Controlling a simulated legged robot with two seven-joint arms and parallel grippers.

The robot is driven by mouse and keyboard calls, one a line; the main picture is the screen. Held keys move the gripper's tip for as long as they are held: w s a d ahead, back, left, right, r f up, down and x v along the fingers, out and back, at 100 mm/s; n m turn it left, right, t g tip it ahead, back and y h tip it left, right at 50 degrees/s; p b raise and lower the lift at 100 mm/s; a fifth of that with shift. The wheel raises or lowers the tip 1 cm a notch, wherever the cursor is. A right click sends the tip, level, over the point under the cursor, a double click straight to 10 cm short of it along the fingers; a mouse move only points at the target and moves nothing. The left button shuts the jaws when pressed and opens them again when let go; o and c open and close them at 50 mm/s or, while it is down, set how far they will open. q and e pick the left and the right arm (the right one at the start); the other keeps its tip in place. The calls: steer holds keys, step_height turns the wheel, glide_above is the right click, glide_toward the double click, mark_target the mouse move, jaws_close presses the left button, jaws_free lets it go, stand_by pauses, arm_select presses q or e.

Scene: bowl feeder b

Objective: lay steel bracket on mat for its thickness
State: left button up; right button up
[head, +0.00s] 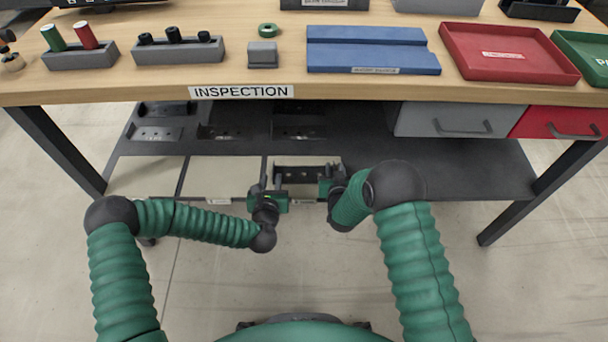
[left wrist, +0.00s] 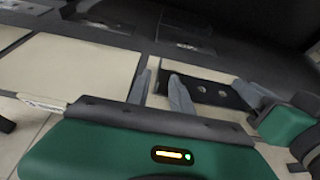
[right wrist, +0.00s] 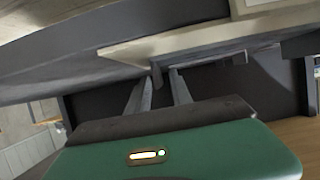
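A dark plate with holes (head: 300,174), possibly the steel bracket, lies low at the shelf's front edge; its holes also show in the left wrist view (left wrist: 205,91). My left gripper (head: 268,190) is at its left end, fingers parted with a gap between them. My right gripper (head: 331,187) is at its right end; in the right wrist view its fingers (right wrist: 165,78) are also parted, close under a pale panel edge. I cannot tell whether either touches the plate. A blue mat (head: 365,52) lies on the bench top, with no bracket on it.
The bench top (head: 150,92) overhangs the dark lower shelf (head: 375,165). A grey drawer (head: 425,119) and a red drawer (head: 560,124) hang at right. A red tray (head: 500,66), a grey block (head: 262,58) and a green ring (head: 268,30) stand near the mat.

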steer(key=shift+s, duration=0.15)
arm_select(q)
steer(key=v, duration=0.5)
steer(key=shift+f, duration=0.1)
arm_select(e)
steer(key=v, duration=1.1)
steer(key=shift+s, duration=0.3)
steer(key=shift+r, duration=0.2)
